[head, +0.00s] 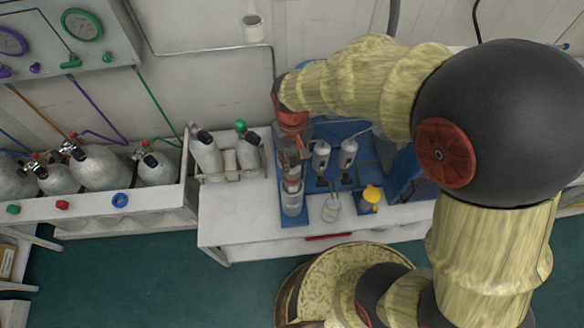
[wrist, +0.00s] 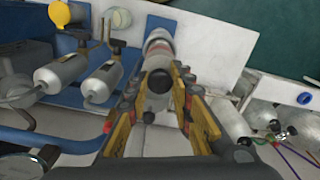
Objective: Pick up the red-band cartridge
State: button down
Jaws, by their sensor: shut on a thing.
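The red-band cartridge (head: 292,203) is a pale cylinder with a reddish band, at the left end of the blue panel on the white bench. In the wrist view the cartridge (wrist: 158,45) points away from me, with its dark round top between my fingers. My gripper (head: 292,165) comes down on it from above. In the wrist view my gripper (wrist: 158,78) has a finger on each side of the dark top and is shut on it. The cartridge looks about upright. I cannot tell whether its base touches the panel.
Two grey cylinders (head: 320,155) (head: 347,155) stand just right on the blue panel (head: 375,150), with a glass jar (head: 331,208) and a yellow-topped item (head: 371,196) in front. A white rack (head: 226,174) with bottles is left. The bench front (head: 245,222) is clear.

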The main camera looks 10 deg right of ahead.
notch_tip(320, 180, up, 14)
jog(key=p, duration=0.3)
